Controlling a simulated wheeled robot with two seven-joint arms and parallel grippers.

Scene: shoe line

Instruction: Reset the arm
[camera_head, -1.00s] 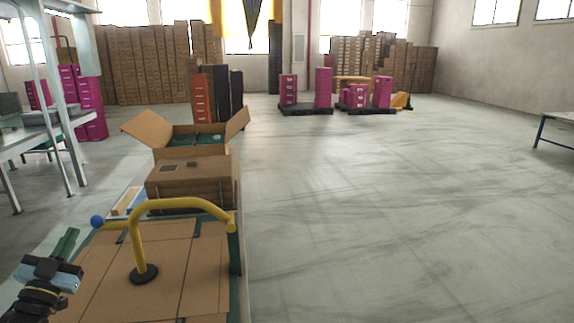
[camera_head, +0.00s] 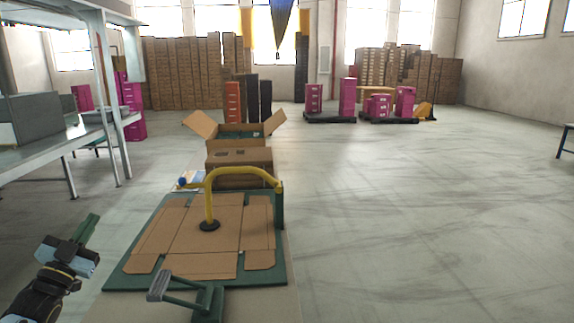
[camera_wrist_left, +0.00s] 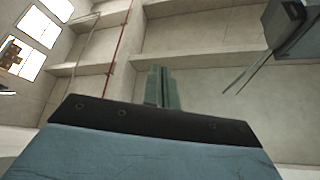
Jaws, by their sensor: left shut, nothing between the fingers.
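My left gripper (camera_head: 88,231) is at the lower left of the head view, beside the left edge of the workbench. Its green fingers are together and point up and away, with nothing between them. The left wrist view shows the shut fingers (camera_wrist_left: 163,88) in front of the upper wall and windows, with no object near them. My right gripper is in neither view now.
A green board (camera_head: 114,281) with a flat cardboard blank (camera_head: 180,235) and a yellow bent tube (camera_head: 240,172) lies right of my gripper. Closed (camera_head: 240,157) and open (camera_head: 235,133) boxes stand behind. A grey table (camera_head: 50,149) stands left. Floor right of the bench is clear.

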